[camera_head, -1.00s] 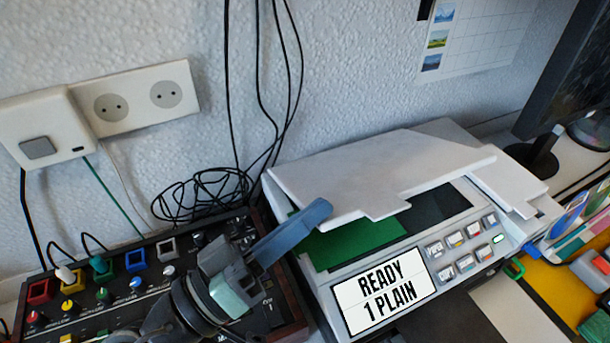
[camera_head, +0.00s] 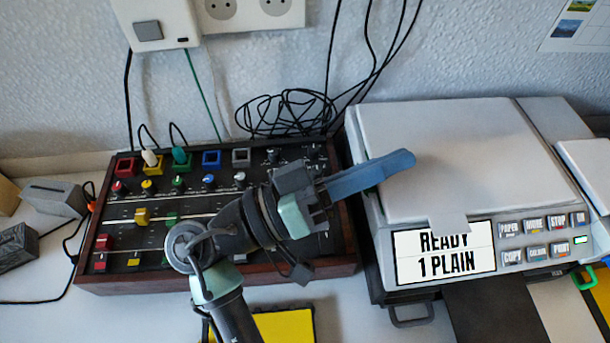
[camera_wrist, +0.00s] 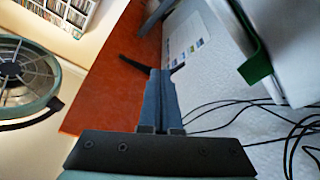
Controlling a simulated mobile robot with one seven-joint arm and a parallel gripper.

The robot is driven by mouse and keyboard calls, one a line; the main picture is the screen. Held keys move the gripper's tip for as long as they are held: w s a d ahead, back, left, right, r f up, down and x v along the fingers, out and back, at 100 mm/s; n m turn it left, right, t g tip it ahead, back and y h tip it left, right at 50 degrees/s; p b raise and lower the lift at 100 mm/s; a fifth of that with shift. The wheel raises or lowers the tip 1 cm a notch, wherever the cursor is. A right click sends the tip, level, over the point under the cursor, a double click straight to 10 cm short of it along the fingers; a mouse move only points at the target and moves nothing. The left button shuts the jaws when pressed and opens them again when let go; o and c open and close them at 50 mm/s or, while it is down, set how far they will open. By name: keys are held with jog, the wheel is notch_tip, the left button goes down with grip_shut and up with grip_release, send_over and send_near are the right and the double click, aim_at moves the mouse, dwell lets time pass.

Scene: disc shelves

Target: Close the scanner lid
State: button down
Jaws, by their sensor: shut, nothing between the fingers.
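The scanner (camera_head: 372,225) is a grey machine at the right in the head view. Its pale grey lid (camera_head: 465,150) lies down over the bed, and no glass or green sheet shows there. The lid's front tab overlaps the top of the "READY 1 PLAIN" display. My gripper (camera_head: 400,161) has its blue-grey fingers together and empty, in front of the lid's left edge in the picture. I cannot tell whether they touch it. In the wrist view the shut fingers (camera_wrist: 162,80) point past a pale body with a green strip (camera_wrist: 256,66).
A control panel with coloured buttons (camera_head: 135,215) sits left of the scanner, below my arm. Loose black cables (camera_head: 285,112) hang behind it at the wall. A wall socket (camera_head: 250,12) is above. Scanner buttons (camera_head: 535,238) are at the front right.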

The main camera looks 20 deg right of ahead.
jog(key=s+v, duration=0.1)
jog(key=v, duration=1.1)
jog(key=w+d+r+n+t+y, duration=0.1)
jog(key=w+d+n+t+y, duration=0.1)
jog(key=w+t+y, duration=0.3)
jog(key=w+d+r+n+t, duration=0.1)
jog(key=w+d+n+t, duration=0.15)
jog(key=w, duration=0.45)
jog(key=w+a+r+n+t+y, duration=0.3)
jog(key=w+r+t+y, duration=0.3)
jog(key=r+t, duration=0.25)
jog(key=s+a+r+n+t+y+p, duration=0.1)
jog(key=s+a+r+t+y, duration=0.2)
jog(key=r, duration=0.7)
jog(key=s+a+r+n+t+y, duration=0.1)
jog(key=s+a+r+t+y, duration=0.1)
jog(key=s+r+t+y, duration=0.5)
jog(key=s+a+r+n+t+p, duration=0.1)
jog(key=s+a+r+n+t, duration=0.15)
jog(key=r, duration=0.95)
notch_tip(320, 180, up, 20)
jog(key=m+p, duration=0.1)
jog(key=p, duration=2)
jog(key=shift+r, duration=0.15)
jog(key=shift+d, duration=0.1)
